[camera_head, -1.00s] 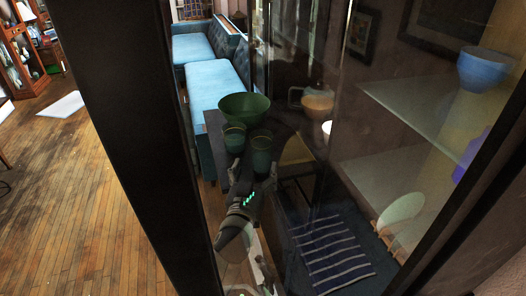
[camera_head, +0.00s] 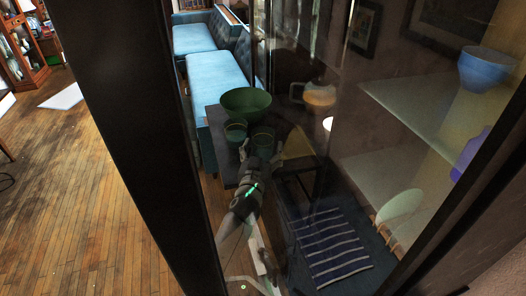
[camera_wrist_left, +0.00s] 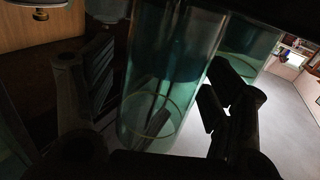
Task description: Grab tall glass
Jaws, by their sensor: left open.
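Two green tall glasses stand on a dark table beyond the cabinet glass in the head view. The nearer one (camera_head: 263,139) is at my left gripper (camera_head: 261,157), and the other glass (camera_head: 236,131) stands just to its left. In the left wrist view, the nearer glass (camera_wrist_left: 168,85) is upright between the spread fingers of my left gripper (camera_wrist_left: 160,95). The gripper is open, and I cannot tell whether a finger touches the glass. The other glass (camera_wrist_left: 250,48) shows behind the right finger. My right gripper is not in view.
A green bowl (camera_head: 246,102) stands just behind the glasses. A dark cabinet frame post (camera_head: 135,130) and a clear pane lie close around my left arm. A pitcher (camera_head: 318,95) stands at the back; a blue bowl (camera_head: 487,68) sits on a shelf at right.

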